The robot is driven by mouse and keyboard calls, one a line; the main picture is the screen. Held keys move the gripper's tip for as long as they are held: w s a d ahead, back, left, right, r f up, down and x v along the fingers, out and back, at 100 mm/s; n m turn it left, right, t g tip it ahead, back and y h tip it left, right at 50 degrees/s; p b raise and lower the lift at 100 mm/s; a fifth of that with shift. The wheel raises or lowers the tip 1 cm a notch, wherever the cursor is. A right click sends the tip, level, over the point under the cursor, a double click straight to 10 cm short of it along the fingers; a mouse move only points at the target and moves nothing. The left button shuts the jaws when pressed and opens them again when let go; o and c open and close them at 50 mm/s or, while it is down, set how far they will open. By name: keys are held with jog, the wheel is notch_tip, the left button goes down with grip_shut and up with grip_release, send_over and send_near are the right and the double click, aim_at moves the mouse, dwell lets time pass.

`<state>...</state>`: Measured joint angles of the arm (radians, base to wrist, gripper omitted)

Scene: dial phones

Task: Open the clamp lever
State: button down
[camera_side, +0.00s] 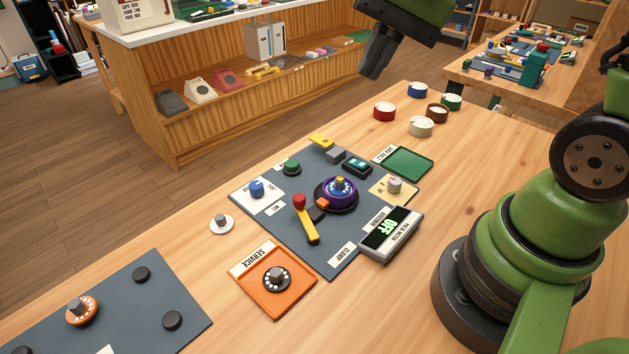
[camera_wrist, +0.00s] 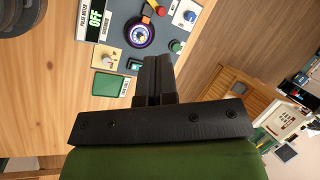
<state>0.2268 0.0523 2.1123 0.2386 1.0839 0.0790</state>
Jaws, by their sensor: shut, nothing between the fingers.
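The clamp lever (camera_side: 311,228) is a yellow bar with a red knob at its far end, lying on the grey mat (camera_side: 335,262) above the CLAMP label. Beside it is the purple dial (camera_side: 340,193), with a small orange block at its edge. My gripper (camera_side: 371,74) is high above the table's far side, well away from the lever. Its fingers (camera_wrist: 156,58) are together, with nothing between them.
A pulse meter (camera_side: 391,234) reading OFF stands at the mat's right edge. An orange SERVICE tray (camera_side: 248,281), a green tray (camera_side: 406,161) and several round pots, one red (camera_side: 384,112), stand around it. The space above the mat is clear.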

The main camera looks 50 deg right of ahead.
jog(key=w+d+f+m+y, duration=0.2)
jog(key=w+f+m, duration=0.1)
jog(key=f, duration=0.5)
jog(key=w+d+f+m+g+y, duration=0.1)
jog(key=w+d+f+m+y, duration=0.2)
jog(key=f, duration=0.5)
jog(key=w+m, duration=0.1)
jog(key=m, duration=0.1)
jog(key=shift+m+g, duration=0.3)
jog(key=shift+f, duration=0.1)
send_near(306, 216)
jog(key=w+a+f, duration=0.2)
jog(key=a+f, duration=0.1)
jog(key=shift+w+f, duration=0.15)
jog(key=shift+w, duration=0.2)
